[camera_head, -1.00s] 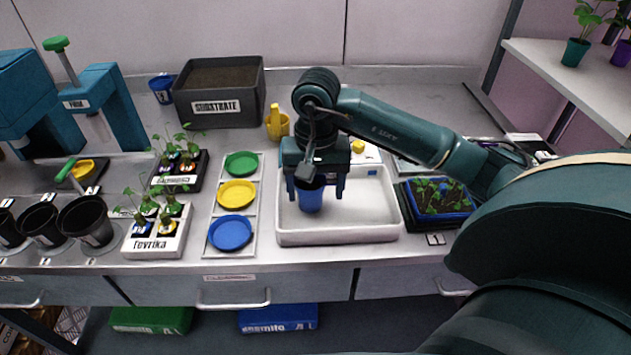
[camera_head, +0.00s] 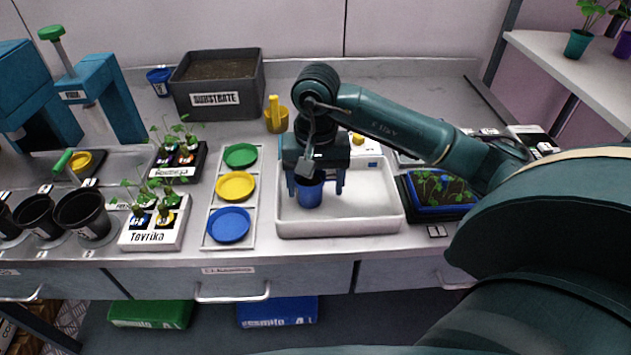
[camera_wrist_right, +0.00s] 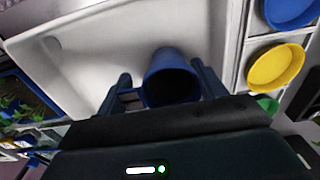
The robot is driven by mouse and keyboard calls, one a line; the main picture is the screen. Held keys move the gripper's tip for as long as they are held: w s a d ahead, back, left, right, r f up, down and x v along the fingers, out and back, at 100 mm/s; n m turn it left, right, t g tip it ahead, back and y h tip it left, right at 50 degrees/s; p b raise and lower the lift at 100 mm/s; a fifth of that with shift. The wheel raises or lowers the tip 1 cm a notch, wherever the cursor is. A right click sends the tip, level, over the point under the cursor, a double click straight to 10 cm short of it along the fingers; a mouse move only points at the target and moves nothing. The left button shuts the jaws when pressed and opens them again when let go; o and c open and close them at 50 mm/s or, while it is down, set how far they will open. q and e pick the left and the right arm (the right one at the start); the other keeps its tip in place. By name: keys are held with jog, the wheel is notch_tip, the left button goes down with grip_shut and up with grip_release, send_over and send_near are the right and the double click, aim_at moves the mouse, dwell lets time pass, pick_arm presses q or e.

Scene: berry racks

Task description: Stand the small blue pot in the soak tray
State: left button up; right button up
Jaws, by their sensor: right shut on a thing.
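The small blue pot (camera_head: 309,194) is upright in the left part of the white soak tray (camera_head: 340,228). My right gripper (camera_head: 318,184) points down over the tray and is shut on the pot. In the right wrist view the blue pot (camera_wrist_right: 168,76) sits between the two fingers (camera_wrist_right: 165,88), with its open mouth facing the camera. Whether the pot's base touches the tray floor is hard to tell. The rest of the soak tray (camera_wrist_right: 85,40) looks empty in that view. My left gripper is not in view.
Left of the tray stands a rack with green (camera_head: 240,155), yellow (camera_head: 235,186) and blue (camera_head: 229,225) saucers. A seedling tray (camera_head: 437,190) lies to the right.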

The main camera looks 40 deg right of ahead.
jog(key=shift+f, duration=0.25)
jog(key=o, duration=1.1)
notch_tip(320, 180, up, 13)
jog(key=shift+r+p, duration=0.15)
jog(key=shift+p, duration=0.3)
